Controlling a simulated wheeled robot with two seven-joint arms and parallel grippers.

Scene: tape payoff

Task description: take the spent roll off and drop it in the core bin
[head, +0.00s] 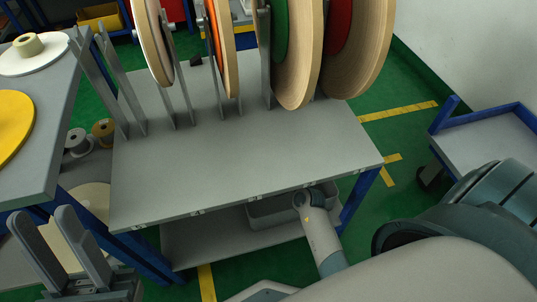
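Several large rolls hang on the grey payoff stand, held by upright plates: a pale roll (148,40), an orange-sided roll (224,50), a green-sided roll (309,55) and a red-sided roll (360,50). The leftmost pair of plates (118,85) has no roll between them. Which roll is spent I cannot tell. A grey bin (262,216) sits on the shelf under the stand's top; whether it is the core bin I cannot tell. My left gripper (42,217) is open and empty at the lower left, well away from the rolls. My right gripper is out of view.
A side table (62,95) at left bears a white disc with a cream core (27,46) and a yellow disc (10,122). Small spools (77,140) lie low between the tables. The stand's top (245,160) is clear in front. A blue-edged cart (495,140) stands right.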

